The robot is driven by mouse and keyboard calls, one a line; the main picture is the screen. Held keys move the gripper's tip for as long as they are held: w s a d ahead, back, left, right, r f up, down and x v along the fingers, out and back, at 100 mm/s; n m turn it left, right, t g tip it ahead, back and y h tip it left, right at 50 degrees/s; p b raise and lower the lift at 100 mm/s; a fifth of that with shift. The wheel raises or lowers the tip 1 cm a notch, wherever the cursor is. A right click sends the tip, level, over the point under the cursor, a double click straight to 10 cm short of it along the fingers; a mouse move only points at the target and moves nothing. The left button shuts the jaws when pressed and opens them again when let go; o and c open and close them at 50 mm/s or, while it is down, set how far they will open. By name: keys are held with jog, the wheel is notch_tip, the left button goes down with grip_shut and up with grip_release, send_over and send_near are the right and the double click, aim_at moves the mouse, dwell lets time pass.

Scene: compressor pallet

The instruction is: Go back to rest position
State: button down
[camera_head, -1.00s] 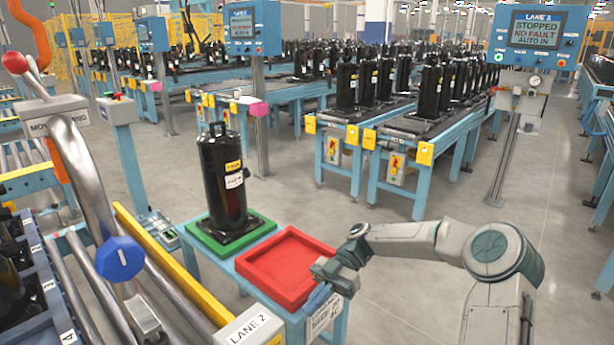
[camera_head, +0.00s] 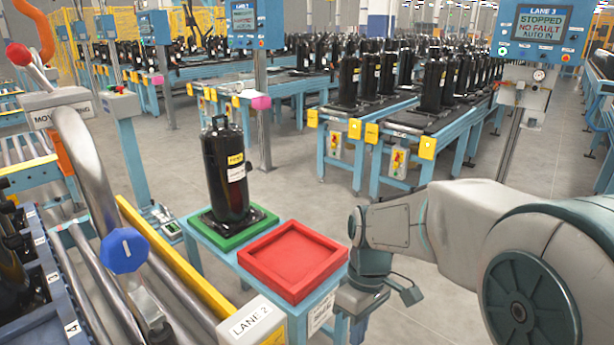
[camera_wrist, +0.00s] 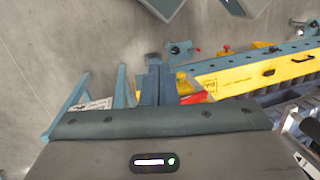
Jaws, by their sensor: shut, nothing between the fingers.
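My gripper shows in the wrist view with its two blue-grey fingers (camera_wrist: 157,85) together and nothing between them. In the head view my arm reaches in from the right, and the gripper end (camera_head: 358,312) hangs down just right of the red tray (camera_head: 292,262), low in the picture; its fingertips are hard to make out there. The red tray is empty on the light-blue stand. A black compressor (camera_head: 227,172) stands upright on the green tray (camera_head: 236,234) beside it, apart from my gripper.
A LANE 2 box (camera_head: 250,322) and a yellow rail (camera_head: 172,262) lie left of the stand. A lever with a blue knob (camera_head: 123,250) rises at left. Conveyors with black compressors (camera_head: 432,85) stand behind. The LANE 3 panel (camera_head: 540,30) is at upper right. Grey floor (camera_head: 320,205) between is clear.

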jog(key=s+d+r+m+t, duration=0.4)
jog(key=s+d+m+t, duration=0.1)
jog(key=m, duration=0.3)
jog(key=shift+s+d+m+h, duration=0.3)
jog(key=shift+s+h, duration=0.1)
jog(key=shift+s, duration=0.45)
jog(key=c, duration=1.5)
grip_release()
jog(key=shift+s+m, duration=0.2)
jog(key=shift+m, duration=0.1)
jog(key=shift+o, duration=0.2)
jog(key=shift+d, duration=0.2)
